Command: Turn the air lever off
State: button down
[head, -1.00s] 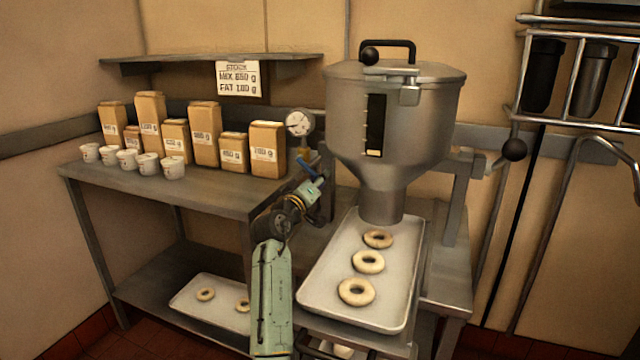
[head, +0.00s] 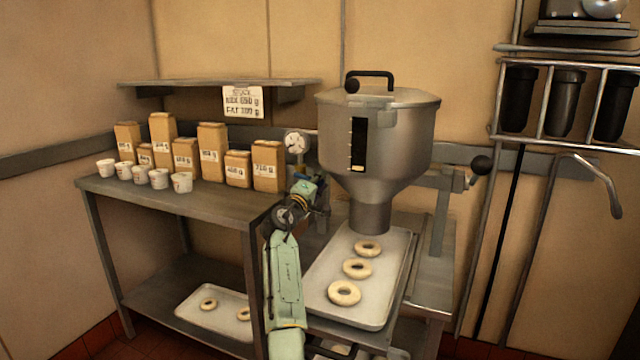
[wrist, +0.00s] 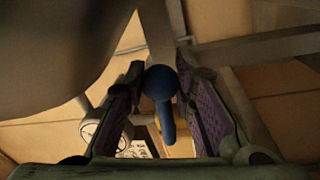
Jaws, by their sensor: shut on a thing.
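The blue air lever (wrist: 167,122) with its round end shows in the middle of the wrist view, between the two purple-padded fingers. My gripper (wrist: 160,80) is shut on it. In the head view my gripper (head: 318,188) is beside the pressure gauge (head: 296,143), left of the hopper's lower cone. There the lever is mostly hidden by my gripper and wrist, so its exact angle cannot be told. The gauge also shows in the wrist view (wrist: 103,136), left of the lever.
The steel hopper (head: 372,140) stands close to the right of my gripper. A tray (head: 388,312) with ring doughnuts lies below its outlet. The left table (head: 215,203) carries paper bags and small white cups. A black ball-ended handle (head: 481,165) sticks out right of the hopper.

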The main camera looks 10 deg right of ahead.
jog(key=shift+r+n+p, duration=0.5)
jog(key=shift+r+n, duration=0.1)
jog(key=shift+r, duration=0.05)
jog(key=c, duration=1.3)
grip_release()
jog(key=shift+f, duration=0.1)
jog(key=v, duration=1.2)
jog(key=shift+s+d, duration=0.1)
